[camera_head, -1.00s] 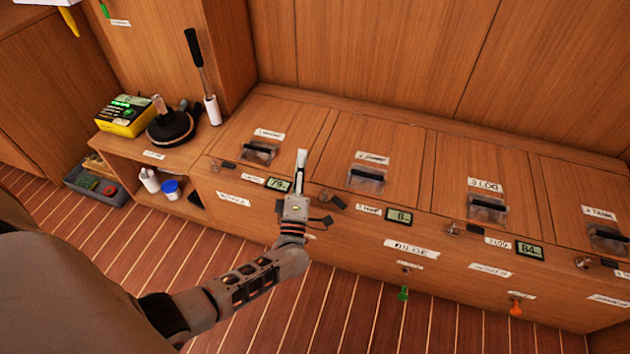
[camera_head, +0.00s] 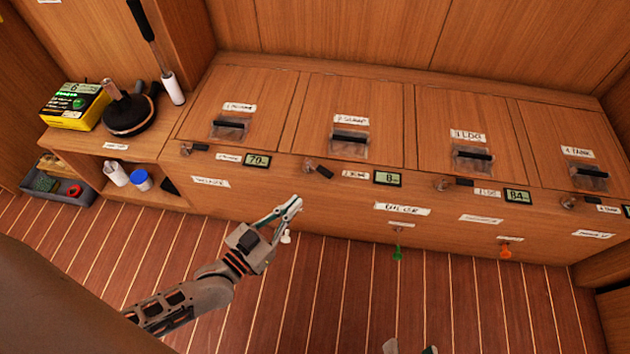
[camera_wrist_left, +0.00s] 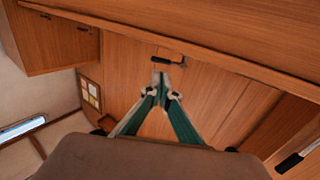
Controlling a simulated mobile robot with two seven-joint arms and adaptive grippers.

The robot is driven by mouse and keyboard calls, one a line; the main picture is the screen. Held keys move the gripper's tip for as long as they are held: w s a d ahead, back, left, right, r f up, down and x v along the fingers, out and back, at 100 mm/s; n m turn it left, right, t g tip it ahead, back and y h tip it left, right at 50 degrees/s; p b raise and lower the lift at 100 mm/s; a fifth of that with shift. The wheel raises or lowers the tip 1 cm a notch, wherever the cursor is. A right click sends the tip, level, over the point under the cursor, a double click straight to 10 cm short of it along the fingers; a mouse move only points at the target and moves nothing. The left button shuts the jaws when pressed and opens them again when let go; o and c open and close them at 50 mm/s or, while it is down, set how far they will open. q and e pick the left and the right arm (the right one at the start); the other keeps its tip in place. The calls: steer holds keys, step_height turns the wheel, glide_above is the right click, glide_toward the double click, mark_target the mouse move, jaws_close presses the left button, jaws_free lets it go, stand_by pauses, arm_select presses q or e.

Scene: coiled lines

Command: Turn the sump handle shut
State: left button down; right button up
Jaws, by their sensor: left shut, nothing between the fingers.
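The hatch labelled 2 SUMP (camera_head: 352,119) is second from the left in the head view, with a black grip (camera_head: 349,135) on its clear recess. Below its front edge, beside the display reading 8 (camera_head: 387,178), sits a metal knob with a short black handle (camera_head: 325,172). My left gripper (camera_head: 295,204) is shut and empty, below and left of that handle and apart from it. In the left wrist view its fingertips (camera_wrist_left: 163,83) meet just short of a black-handled part (camera_wrist_left: 168,60); I cannot tell which one. My right gripper's spread fingertips (camera_head: 411,348) barely show at the bottom edge.
Similar hatches and handles line the bench (camera_head: 470,190). A yellow box (camera_head: 75,107) and black round device (camera_head: 128,112) stand on the left shelf. The striped floor in front is clear.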

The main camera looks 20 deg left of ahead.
arm_select(q)
steer(key=b, duration=0.2)
glide_toward(318, 168)
steer(key=w+d, duration=0.3)
steer(key=w, duration=0.1)
steer(key=shift+w+d+f, duration=0.2)
steer(key=shift+w+f, duration=0.1)
steer(key=shift+w, duration=0.45)
arm_select(e)
steer(key=a+m, duration=0.2)
steer(key=shift+s+a+f+m, duration=0.15)
steer(key=shift+s+a+m, duration=0.1)
steer(key=shift+s+m, duration=0.1)
steer(key=shift+d, duration=0.1)
